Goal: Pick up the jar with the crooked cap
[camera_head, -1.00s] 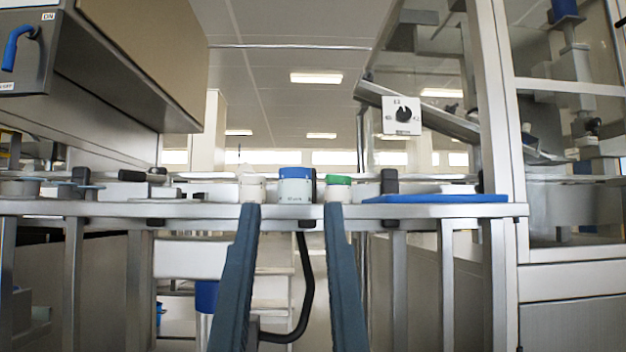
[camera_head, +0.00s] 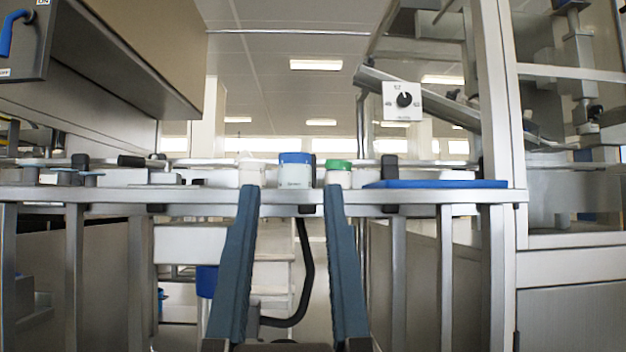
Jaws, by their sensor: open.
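Three jars stand side by side on the metal conveyor line ahead. The middle jar (camera_head: 295,177) is white with a blue cap and is the largest. The right jar (camera_head: 339,178) is white with a green cap. The left jar (camera_head: 251,174) is pale with a whitish cap. I cannot tell clearly which cap is crooked. My gripper (camera_head: 289,190) is open and empty. Its two long blue-grey fingers point toward the jars, with the tips at about the front rail and the middle jar between them in the picture. The fingertips partly cover the left and right jars' lower parts.
A blue flat pad (camera_head: 436,184) lies on the line to the right. The metal front rail (camera_head: 180,195) runs across the view. A control box with a black knob (camera_head: 403,101) hangs above. A grey machine housing (camera_head: 110,60) overhangs the left.

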